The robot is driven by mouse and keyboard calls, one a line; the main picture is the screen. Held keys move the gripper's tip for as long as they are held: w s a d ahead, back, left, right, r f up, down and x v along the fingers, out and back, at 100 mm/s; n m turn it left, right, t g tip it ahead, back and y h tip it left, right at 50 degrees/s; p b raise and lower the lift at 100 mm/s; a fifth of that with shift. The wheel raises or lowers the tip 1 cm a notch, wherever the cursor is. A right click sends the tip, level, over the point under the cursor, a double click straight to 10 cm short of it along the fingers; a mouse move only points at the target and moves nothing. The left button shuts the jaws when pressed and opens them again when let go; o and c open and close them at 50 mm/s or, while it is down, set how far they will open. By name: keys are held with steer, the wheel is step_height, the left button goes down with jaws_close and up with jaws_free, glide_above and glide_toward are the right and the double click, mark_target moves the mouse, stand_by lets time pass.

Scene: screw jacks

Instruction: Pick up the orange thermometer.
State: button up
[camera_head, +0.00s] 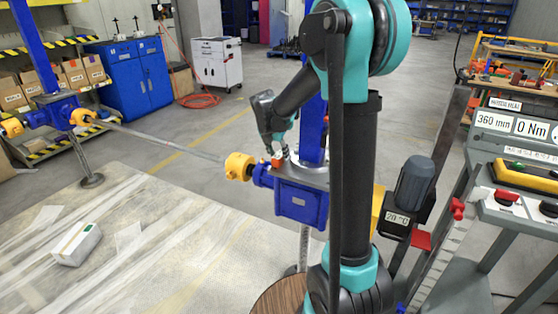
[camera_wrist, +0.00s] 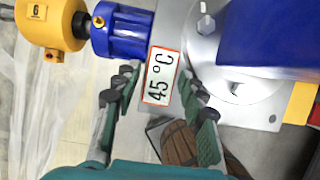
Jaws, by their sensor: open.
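The orange thermometer (camera_wrist: 161,76) shows in the wrist view as an orange-rimmed white display reading 45 °C. It sits on or against a grey plate beside a blue jack housing (camera_wrist: 112,30). In the head view it is a small orange block (camera_head: 277,162) on top of the blue jack (camera_head: 300,203). My gripper (camera_wrist: 160,84) is open, with one finger on each side of the thermometer in the wrist view. I cannot tell whether the fingers touch it.
A blue column (camera_head: 313,130) rises right beside the thermometer. A yellow coupling (camera_head: 238,166) and a long shaft (camera_head: 160,140) lie to the left. A motor (camera_head: 414,187) with a 20 °C display and a control stand (camera_head: 517,150) are at right.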

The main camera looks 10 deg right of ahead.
steer(key=shift+x, duration=0.9)
steer(key=shift+c, duration=0.2)
jaws_close()
steer(key=shift+r, duration=0.15)
